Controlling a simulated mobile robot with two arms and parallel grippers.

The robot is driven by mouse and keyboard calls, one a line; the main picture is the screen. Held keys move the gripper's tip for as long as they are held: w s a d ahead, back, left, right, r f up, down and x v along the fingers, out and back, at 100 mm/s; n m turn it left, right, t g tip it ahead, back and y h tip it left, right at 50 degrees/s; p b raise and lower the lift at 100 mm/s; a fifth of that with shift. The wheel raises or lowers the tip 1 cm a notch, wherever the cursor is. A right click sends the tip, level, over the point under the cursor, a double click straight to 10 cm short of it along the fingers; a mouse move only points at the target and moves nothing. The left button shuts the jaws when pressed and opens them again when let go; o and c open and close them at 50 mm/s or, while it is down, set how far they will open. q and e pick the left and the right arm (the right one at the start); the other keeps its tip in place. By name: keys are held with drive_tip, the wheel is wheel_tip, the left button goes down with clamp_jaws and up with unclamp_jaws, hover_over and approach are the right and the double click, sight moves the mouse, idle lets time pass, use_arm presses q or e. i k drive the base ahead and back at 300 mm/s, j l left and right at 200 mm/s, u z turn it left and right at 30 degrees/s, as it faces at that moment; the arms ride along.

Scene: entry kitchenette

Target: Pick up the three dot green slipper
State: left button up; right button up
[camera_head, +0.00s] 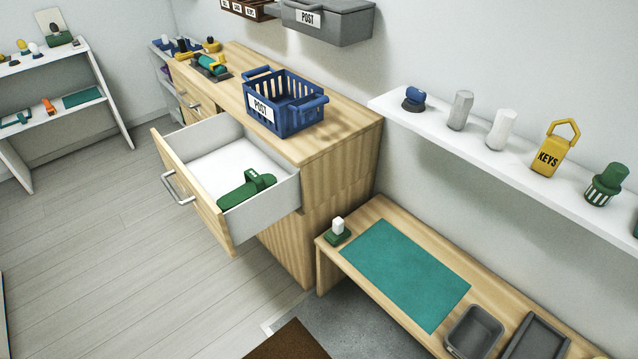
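A dark green slipper-like object (247,189) lies inside the open drawer (222,143) of the wooden cabinet, near the drawer's right end. It has a raised strap-like part on top. Dots on it are too small to make out, so I cannot tell whether it is the three dot one. The drawer has a white floor and is pulled well out. Neither of my grippers is in view.
A blue basket marked POST (286,103) stands on the cabinet top. A low bench (385,222) at the right holds a teal mat (405,272) and grey trays (474,332). A wall shelf (460,138) overhangs the bench. Open floor (105,255) lies left of the drawer.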

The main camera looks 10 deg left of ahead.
sight(247, 186)
drive_tip(key=j+z, duration=1.2)
drive_tip(key=j, duration=0.15)
drive_tip(key=k+j+z, duration=0.15)
drive_tip(key=j+z, duration=0.25)
